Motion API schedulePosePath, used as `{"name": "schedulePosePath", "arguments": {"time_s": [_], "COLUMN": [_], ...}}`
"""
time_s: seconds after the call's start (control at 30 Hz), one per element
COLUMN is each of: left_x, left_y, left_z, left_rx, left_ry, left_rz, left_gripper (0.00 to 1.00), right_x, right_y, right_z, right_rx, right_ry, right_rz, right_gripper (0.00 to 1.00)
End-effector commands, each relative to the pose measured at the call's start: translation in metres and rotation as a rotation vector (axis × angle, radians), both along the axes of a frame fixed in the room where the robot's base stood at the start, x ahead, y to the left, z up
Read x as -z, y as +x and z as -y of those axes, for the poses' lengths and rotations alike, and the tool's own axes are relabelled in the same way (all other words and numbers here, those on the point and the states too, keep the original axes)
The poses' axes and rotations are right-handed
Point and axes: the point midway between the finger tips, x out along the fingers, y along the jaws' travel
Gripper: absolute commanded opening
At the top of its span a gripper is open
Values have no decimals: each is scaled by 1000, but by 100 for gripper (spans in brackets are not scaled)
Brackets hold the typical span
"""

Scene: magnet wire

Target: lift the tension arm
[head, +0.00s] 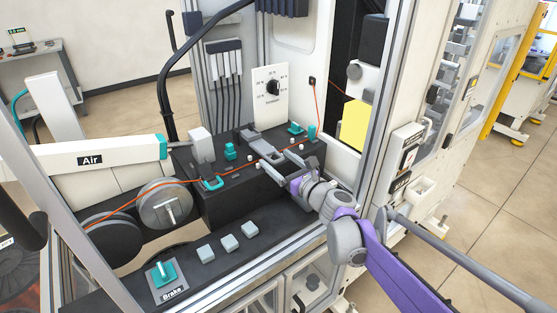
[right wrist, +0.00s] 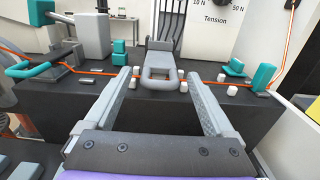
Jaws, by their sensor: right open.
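The tension arm appears to be the grey lever with a rounded loop handle (right wrist: 160,82) in the middle of the right wrist view. In the head view it is the grey piece (head: 250,136) on top of the black block. My right gripper (head: 268,160) is open and empty in front of the lever. In the right wrist view its two fingertips (right wrist: 160,75) stand apart to the left and right of the loop, with no contact visible. The handle lies low, close to the block's top. My left gripper is not in view.
An orange wire (head: 180,181) runs across the block (head: 240,200) past small white pegs and teal guides (head: 213,182). A tension dial (head: 273,88) stands behind. Grey buttons (head: 228,243) and a teal brake switch (head: 162,272) lie on the lower ledge. A metal frame post stands at right.

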Motion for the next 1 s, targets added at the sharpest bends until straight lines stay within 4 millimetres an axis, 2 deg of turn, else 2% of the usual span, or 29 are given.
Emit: {"name": "schedulePosePath", "arguments": {"time_s": [0.3, 0.7, 0.8, 1.0], "left_x": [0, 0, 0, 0], "left_y": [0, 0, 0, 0], "left_z": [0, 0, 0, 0], "left_rx": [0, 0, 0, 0], "left_ry": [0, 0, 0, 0], "left_rz": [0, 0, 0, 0], "left_gripper": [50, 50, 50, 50], "right_x": [0, 0, 0, 0], "right_y": [2, 2, 1, 1], "right_z": [-2, -2, -2, -2], "right_rx": [-1, -1, -1, -1], "right_ry": [0, 0, 0, 0], "right_rz": [0, 0, 0, 0], "right_gripper": [87, 15, 0, 0]}}
